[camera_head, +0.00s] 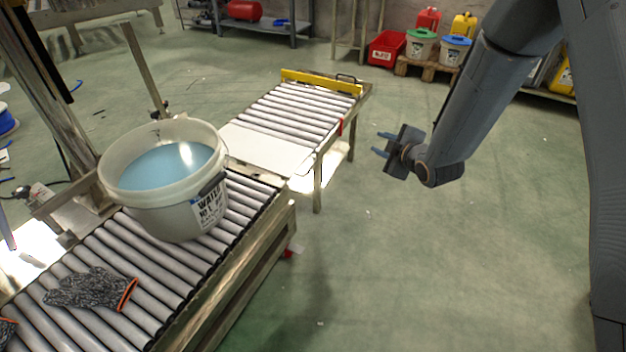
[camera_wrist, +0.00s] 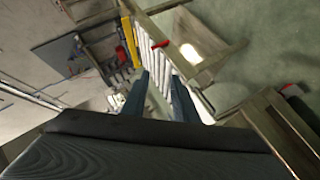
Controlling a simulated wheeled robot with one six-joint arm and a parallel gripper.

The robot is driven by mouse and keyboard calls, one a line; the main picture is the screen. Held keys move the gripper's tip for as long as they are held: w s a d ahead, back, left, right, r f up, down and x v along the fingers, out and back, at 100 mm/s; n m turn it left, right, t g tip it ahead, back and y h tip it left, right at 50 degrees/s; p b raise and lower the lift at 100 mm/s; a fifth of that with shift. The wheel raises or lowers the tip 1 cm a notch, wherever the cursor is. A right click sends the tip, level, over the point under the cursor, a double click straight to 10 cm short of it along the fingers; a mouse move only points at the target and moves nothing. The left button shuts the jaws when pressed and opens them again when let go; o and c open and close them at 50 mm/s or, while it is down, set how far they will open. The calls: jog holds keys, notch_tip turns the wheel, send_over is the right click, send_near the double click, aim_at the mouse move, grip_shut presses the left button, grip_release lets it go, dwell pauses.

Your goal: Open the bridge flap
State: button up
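The bridge flap looks to be the pale flat plate (camera_head: 265,148) in the head view. It lies level between the near roller conveyor (camera_head: 250,240) and the far roller conveyor (camera_head: 298,108). A small red part (camera_head: 340,127) sits on the far conveyor's right side rail, close to the plate; a red part also shows in the wrist view (camera_wrist: 160,44). My gripper (camera_head: 380,144) is in the air to the right of the plate, apart from it. Its two blue fingers are spread and empty, and they also show apart in the wrist view (camera_wrist: 159,95).
A white bucket of bluish liquid (camera_head: 165,185) stands on the near conveyor, just before the plate. A dark glove (camera_head: 90,290) lies on the near rollers. A yellow bar (camera_head: 322,83) crosses the far conveyor's end. The floor on the right is clear.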

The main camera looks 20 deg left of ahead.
jog(key=a+f+n+y+b, duration=0.4)
jog(key=a+f+n+b, duration=0.15)
jog(key=a+f, duration=0.3)
jog(key=n+y+b, duration=0.4)
jog(key=y+b, duration=0.2)
jog(key=b, duration=0.1)
send_near(311, 167)
jog(key=w+a, duration=0.1)
jog(key=a, duration=0.1)
jog(key=shift+g, duration=0.3)
jog(key=shift+b+x, duration=1.7)
jog(key=shift+x, duration=2.2)
jog(key=shift+w+d+r, duration=0.1)
jog(key=shift+w, duration=0.1)
grip_shut()
